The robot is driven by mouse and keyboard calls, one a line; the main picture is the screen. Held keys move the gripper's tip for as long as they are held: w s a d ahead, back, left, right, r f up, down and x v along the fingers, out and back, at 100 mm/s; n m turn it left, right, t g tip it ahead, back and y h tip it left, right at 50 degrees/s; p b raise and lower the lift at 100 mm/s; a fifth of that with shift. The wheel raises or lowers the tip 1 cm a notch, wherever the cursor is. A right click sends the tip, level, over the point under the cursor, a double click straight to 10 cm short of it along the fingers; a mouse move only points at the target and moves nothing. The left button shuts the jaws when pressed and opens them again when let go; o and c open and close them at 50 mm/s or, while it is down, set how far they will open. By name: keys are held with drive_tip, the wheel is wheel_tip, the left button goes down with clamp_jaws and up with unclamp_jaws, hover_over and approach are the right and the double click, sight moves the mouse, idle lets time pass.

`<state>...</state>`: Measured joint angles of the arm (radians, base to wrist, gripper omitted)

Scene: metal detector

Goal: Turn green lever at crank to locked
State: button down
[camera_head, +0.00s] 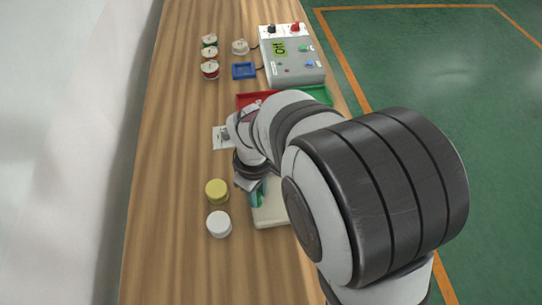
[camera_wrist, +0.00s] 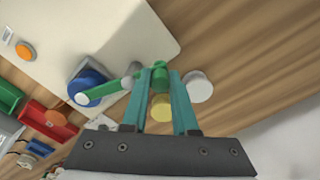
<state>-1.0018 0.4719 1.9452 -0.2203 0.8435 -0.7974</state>
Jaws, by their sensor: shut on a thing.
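In the wrist view the crank's green lever (camera_wrist: 105,90) extends from a round blue hub (camera_wrist: 86,78) on a cream-coloured box (camera_wrist: 90,35). Its outer end has a green knob (camera_wrist: 159,78), which lies between my teal fingertips. My gripper (camera_wrist: 159,74) is shut on that knob. In the head view my gripper (camera_head: 258,193) is over the cream box (camera_head: 270,217), and my arm hides most of the lever and hub. I cannot read any locked mark.
A yellow cylinder (camera_head: 217,190) and a white cylinder (camera_head: 219,225) stand left of the box. Red (camera_head: 246,100) and green (camera_head: 318,95) trays, a blue tray (camera_head: 244,71) and a grey detector (camera_head: 293,65) are farther back. An orange button (camera_wrist: 25,51) is on the box.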

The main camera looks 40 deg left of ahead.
idle(0.4)
drive_tip(key=c, duration=0.7)
unclamp_jaws()
wheel_tip(320, 180, up, 16)
drive_tip(key=shift+f, duration=0.1)
drive_tip(key=d+m, duration=1.3)
drive_tip(key=d, duration=0.7)
drive_tip(key=s+d+f+m, duration=0.1)
drive_tip(key=s+d+m, duration=0.1)
drive_tip(key=m, duration=0.1)
drive_tip(key=s+d+f+m+y, duration=0.1)
drive_tip(key=s+d+m, duration=0.1)
drive_tip(key=d+m, duration=0.1)
drive_tip(key=s+d+f+m, duration=0.2)
drive_tip(key=s+d+m, duration=0.1)
drive_tip(key=m, duration=0.1)
drive_tip(key=shift+s+m+y, duration=0.1)
drive_tip(key=shift+m+y, duration=0.2)
drive_tip(key=shift+y, duration=0.1)
